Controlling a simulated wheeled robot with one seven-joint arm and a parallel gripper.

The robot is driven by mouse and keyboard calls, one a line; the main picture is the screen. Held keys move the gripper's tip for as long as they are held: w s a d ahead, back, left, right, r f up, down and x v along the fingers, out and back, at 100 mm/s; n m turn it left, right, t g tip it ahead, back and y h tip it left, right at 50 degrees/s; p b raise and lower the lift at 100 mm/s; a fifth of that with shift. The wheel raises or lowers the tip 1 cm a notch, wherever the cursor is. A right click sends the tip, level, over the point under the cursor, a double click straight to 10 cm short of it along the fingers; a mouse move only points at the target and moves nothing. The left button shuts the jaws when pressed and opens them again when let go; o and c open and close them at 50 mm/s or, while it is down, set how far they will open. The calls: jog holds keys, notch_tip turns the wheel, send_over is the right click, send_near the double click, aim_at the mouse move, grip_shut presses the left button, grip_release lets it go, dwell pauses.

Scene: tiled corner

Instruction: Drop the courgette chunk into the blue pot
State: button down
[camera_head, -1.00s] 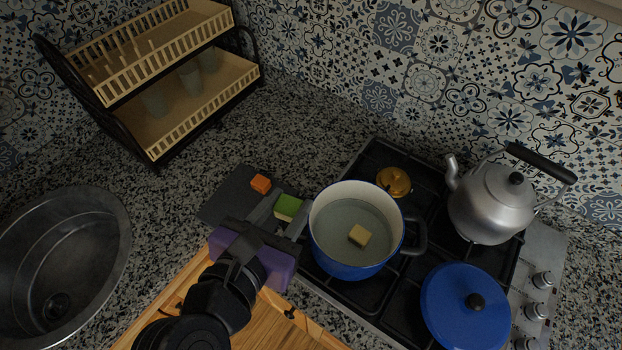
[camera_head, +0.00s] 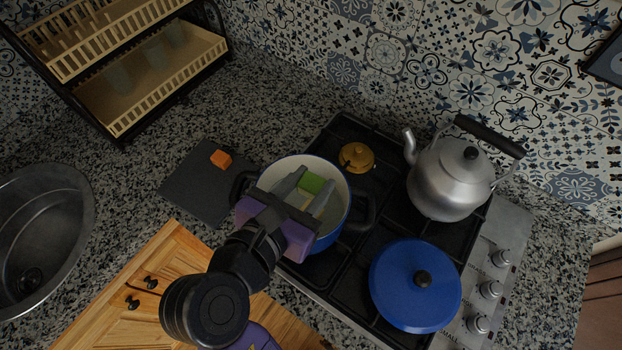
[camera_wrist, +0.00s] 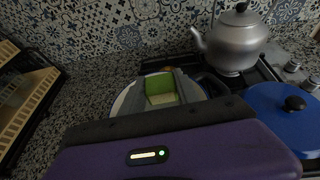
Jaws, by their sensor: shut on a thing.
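My gripper (camera_head: 307,192) is shut on the green-skinned courgette chunk (camera_head: 312,183). It holds the chunk over the opening of the blue pot (camera_head: 330,241), which stands on the hob. In the wrist view the chunk (camera_wrist: 160,90) sits between the two grey fingers, green on top and pale on the side toward me. The pot's pale rim (camera_wrist: 120,103) shows partly behind the fingers there. My gripper hides much of the pot's inside, and I cannot see the yellowish piece in its water now.
An orange chunk (camera_head: 221,159) lies on the dark board (camera_head: 190,190) left of the pot. A sink (camera_head: 75,240) is at left.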

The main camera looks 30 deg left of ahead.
aim_at(310, 194)
jog(key=shift+f+b, duration=1.6)
jog(key=shift+b, duration=0.4)
jog(key=shift+r, duration=0.1)
jog(key=c, duration=0.8)
grip_release()
jog(key=shift+v, duration=3.95)
jog(key=shift+s+a, duration=0.1)
